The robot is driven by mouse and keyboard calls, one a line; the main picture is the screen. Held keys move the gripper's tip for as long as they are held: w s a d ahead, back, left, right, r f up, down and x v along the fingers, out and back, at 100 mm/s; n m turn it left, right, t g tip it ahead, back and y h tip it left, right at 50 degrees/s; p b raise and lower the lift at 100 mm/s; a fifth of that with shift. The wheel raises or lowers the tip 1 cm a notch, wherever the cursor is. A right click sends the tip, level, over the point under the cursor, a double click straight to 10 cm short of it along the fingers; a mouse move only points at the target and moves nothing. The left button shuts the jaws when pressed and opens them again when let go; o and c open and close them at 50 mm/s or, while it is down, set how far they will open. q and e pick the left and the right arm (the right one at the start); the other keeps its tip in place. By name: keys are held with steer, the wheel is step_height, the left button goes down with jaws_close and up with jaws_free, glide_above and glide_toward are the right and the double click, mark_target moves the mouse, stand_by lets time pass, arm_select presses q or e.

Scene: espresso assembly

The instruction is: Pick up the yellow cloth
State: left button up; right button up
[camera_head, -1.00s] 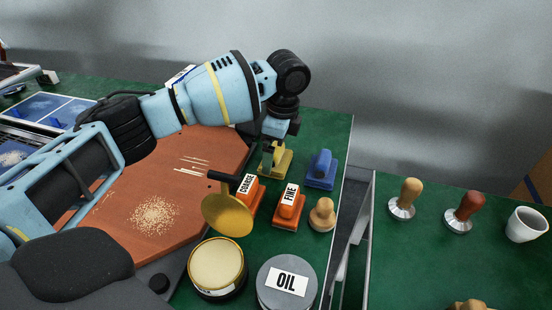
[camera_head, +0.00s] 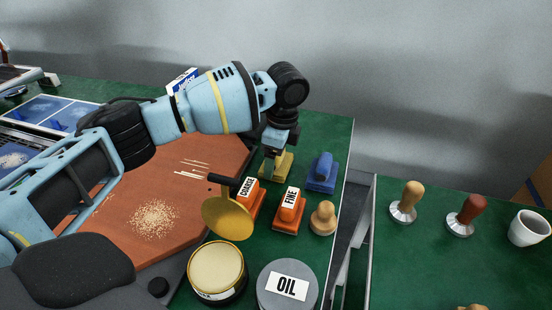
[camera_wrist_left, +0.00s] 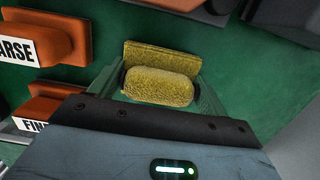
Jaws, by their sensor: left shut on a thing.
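The yellow cloth (camera_head: 283,165) is a small block-like piece on the green table, partly hidden by my left gripper (camera_head: 273,151) in the head view. In the left wrist view the yellow cloth (camera_wrist_left: 160,84) shows a rounded upper part on a flatter base, with the fingers of my left gripper (camera_wrist_left: 160,88) on either side of the upper part. The left gripper points down and is shut on the yellow cloth. I cannot tell whether the cloth touches the table. My right gripper is not in view.
An orange block marked COARSE (camera_head: 250,197), an orange block marked FINE (camera_head: 290,209) and a blue block (camera_head: 321,173) stand close around. A wooden-knobbed tool (camera_head: 323,217), an OIL tin (camera_head: 287,284) and a brown board (camera_head: 120,215) are near. A gap separates the right table.

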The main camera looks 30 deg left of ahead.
arm_select(q)
step_height(320, 180, up, 10)
steer(key=shift+p, duration=0.75)
steer(key=o, duration=0.4)
steer(key=shift+c, duration=1.5)
steer(key=shift+d+f, duration=0.1)
